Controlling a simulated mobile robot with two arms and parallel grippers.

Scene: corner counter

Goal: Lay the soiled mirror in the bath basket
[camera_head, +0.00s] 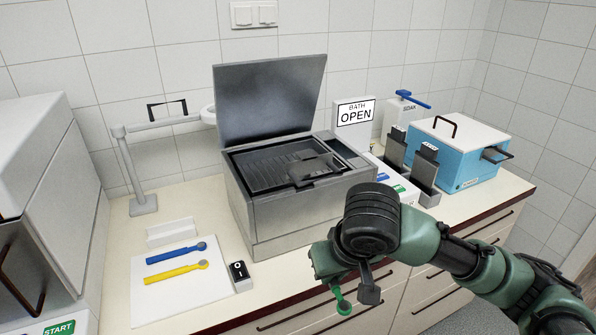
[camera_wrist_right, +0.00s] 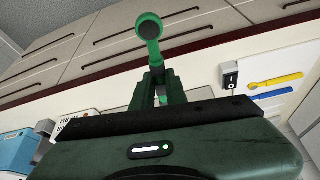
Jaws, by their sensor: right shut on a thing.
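My right gripper (camera_head: 337,283) is shut on a green-handled mirror (camera_head: 343,306), in front of the counter's front edge. In the right wrist view the mirror (camera_wrist_right: 149,27) sticks out of the closed fingers (camera_wrist_right: 158,88), its round head outermost. I cannot tell whether it is soiled. The steel bath (camera_head: 290,208) stands on the counter with its lid (camera_head: 268,95) raised. A dark basket (camera_head: 270,174) with a grip at its front sits in the bath's opening. The held mirror is apart from the basket, lower and to the right. My left gripper is not in view.
A blue mirror (camera_head: 176,253) and a yellow mirror (camera_head: 176,272) lie on a white mat (camera_head: 215,287) beside a switch box (camera_head: 239,276). Dark holders (camera_head: 424,175) and a blue box (camera_head: 468,165) stand right of the bath.

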